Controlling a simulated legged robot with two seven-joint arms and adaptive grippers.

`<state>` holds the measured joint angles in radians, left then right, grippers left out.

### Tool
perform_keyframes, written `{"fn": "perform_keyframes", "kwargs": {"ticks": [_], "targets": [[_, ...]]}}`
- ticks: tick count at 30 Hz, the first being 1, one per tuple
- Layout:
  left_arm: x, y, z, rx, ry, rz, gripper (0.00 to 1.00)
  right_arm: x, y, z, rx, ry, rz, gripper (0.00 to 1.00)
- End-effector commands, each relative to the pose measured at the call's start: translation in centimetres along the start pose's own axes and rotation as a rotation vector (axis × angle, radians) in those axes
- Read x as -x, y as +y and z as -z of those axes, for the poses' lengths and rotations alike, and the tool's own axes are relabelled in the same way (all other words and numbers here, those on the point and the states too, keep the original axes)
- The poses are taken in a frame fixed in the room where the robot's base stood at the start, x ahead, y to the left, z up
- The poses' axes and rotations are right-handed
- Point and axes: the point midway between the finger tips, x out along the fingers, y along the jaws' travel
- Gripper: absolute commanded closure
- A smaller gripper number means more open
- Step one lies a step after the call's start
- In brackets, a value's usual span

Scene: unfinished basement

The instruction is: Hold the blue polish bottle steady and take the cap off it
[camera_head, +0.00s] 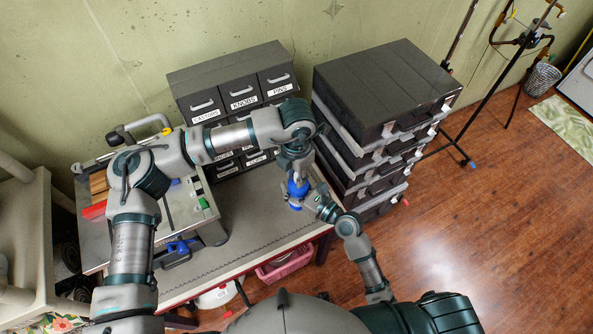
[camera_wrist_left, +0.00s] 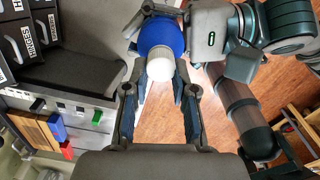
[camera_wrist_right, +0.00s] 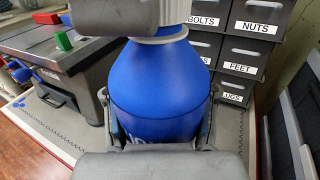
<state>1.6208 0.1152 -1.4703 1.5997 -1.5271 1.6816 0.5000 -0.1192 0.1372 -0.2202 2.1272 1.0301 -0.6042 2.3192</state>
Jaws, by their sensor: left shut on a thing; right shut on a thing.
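The blue polish bottle (camera_head: 297,189) is above the workbench in the head view, between my two grippers. In the right wrist view the bottle (camera_wrist_right: 160,85) is upright and fills the middle, with a finger of my right gripper (camera_wrist_right: 160,125) on each side. The white cap (camera_wrist_right: 175,14) is at the bottle's neck, with a pale ring under it. In the left wrist view the cap (camera_wrist_left: 160,70) is between the fingers of my left gripper (camera_wrist_left: 160,84), which is shut on it from above. My right gripper (camera_head: 322,207) is shut on the bottle's body. The head view hides the cap.
A labelled drawer cabinet (camera_head: 225,82) stands at the back of the workbench (camera_head: 245,232), with stacked grey cases (camera_head: 385,85) to its right. A bench machine (camera_head: 205,215) stands on the left. Bare bench top lies in front of the drawers.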

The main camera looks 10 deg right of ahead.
Motion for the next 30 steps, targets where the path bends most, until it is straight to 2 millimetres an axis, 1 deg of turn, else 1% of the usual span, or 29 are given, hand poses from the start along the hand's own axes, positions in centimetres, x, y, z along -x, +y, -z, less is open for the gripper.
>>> {"fn": "perform_keyframes", "kwargs": {"ticks": [1,12,15,18,21,30], "targets": [[0.2,0.8,-0.1,0.132,-0.010,-0.015,1.00,0.0,0.4,-0.2,0.003,-0.003,-0.008,1.00],[0.2,0.1,0.0,1.106,-0.008,-0.014,1.00,0.1,0.1,-0.2,0.001,-0.004,-0.002,1.00],[0.2,-0.1,-0.1,1.355,-0.008,-0.015,1.00,0.1,0.0,-0.2,0.000,-0.004,0.000,1.00],[0.1,-0.2,-0.2,1.551,-0.007,-0.016,1.00,0.1,-0.1,-0.1,-0.001,-0.004,0.003,1.00],[0.1,-0.3,-0.2,1.662,-0.006,-0.017,1.00,0.2,-0.2,-0.1,-0.002,-0.004,0.005,1.00],[0.2,-0.6,-0.2,1.657,-0.010,-0.013,1.00,0.2,-0.4,-0.1,-0.003,-0.004,0.010,1.00]]}}
